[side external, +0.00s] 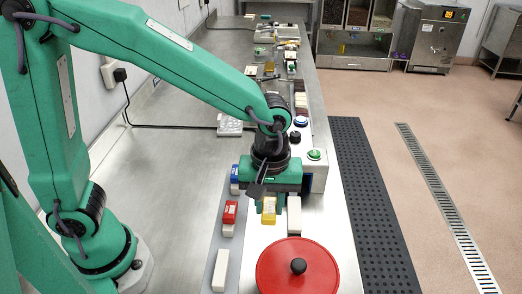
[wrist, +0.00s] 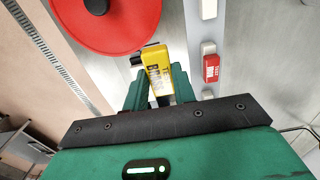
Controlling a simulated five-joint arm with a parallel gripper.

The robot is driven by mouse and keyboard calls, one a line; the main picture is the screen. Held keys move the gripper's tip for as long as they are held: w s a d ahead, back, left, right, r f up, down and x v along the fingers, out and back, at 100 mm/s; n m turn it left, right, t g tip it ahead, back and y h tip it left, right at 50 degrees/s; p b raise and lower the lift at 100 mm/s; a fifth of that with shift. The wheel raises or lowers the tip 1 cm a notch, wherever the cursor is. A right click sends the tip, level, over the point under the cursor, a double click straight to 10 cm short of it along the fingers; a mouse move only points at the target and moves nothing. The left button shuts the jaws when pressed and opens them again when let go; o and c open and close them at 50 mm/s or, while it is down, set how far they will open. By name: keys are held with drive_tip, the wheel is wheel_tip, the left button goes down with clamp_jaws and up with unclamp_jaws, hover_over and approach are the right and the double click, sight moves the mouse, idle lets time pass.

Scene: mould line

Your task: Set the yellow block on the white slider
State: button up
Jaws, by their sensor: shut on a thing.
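The yellow block (side external: 269,213) is between the fingers of my gripper (side external: 280,200), which is shut on it. The block shows a pale label; it also shows in the wrist view (wrist: 158,70) between the two green fingers (wrist: 157,92). A bare, long white slider (side external: 220,270) lies on a grey strip at the front left of the gripper, apart from the block. Its near part also shows at the top of the wrist view (wrist: 209,9). Whether the block's underside touches anything is hidden.
On the same strip (side external: 208,256), a red block (side external: 230,211) and a blue block (side external: 235,173) sit on white pieces. Another white piece (side external: 294,216) stands right of my gripper. A round red lid (side external: 297,277) with a black knob lies in front. A green-button box (side external: 315,170) stands behind.

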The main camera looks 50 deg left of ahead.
hover_over(295, 212)
wheel_tip(295, 212, down, 3)
drive_tip(key=shift+r, duration=0.15)
drive_tip(key=shift+f, duration=0.2)
drive_tip(key=shift+f, duration=2.9)
drive_tip(key=shift+f, duration=0.3)
idle(0.4)
drive_tip(key=o, duration=1.1)
drive_tip(key=shift+c, duration=0.2)
